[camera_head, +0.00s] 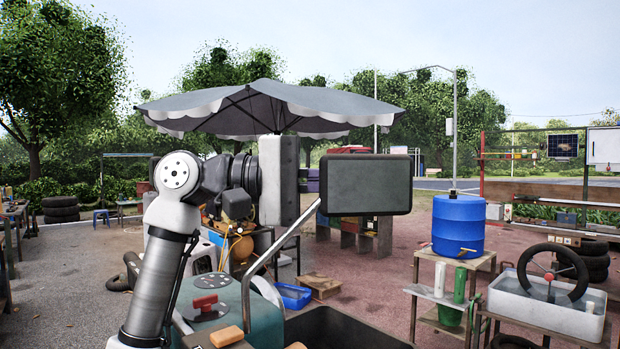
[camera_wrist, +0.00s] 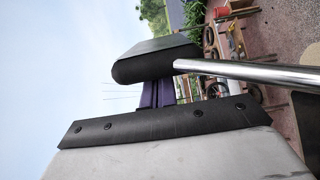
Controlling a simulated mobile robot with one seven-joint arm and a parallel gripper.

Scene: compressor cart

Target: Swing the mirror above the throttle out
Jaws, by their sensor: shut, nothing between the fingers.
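The mirror (camera_head: 365,185) is a dark rounded rectangular panel on a bent metal rod (camera_head: 292,236) that rises from the teal cart. It also shows in the wrist view as a black slab (camera_wrist: 155,60), with the shiny rod (camera_wrist: 255,72) running to the right. My gripper (camera_head: 309,181) is at the mirror's left edge, its purple fingers partly hidden by the panel. In the wrist view the fingers (camera_wrist: 157,93) are together and empty, and the mirror covers their tips. Whether they touch the mirror I cannot tell.
The teal cart (camera_head: 228,296) has a red handle (camera_head: 205,302) on top. A blue barrel (camera_head: 459,226) on a stand and a water tub (camera_head: 548,306) with a tyre stand to the right. A grey umbrella (camera_head: 275,104) spreads behind. Open paving lies beyond the mirror.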

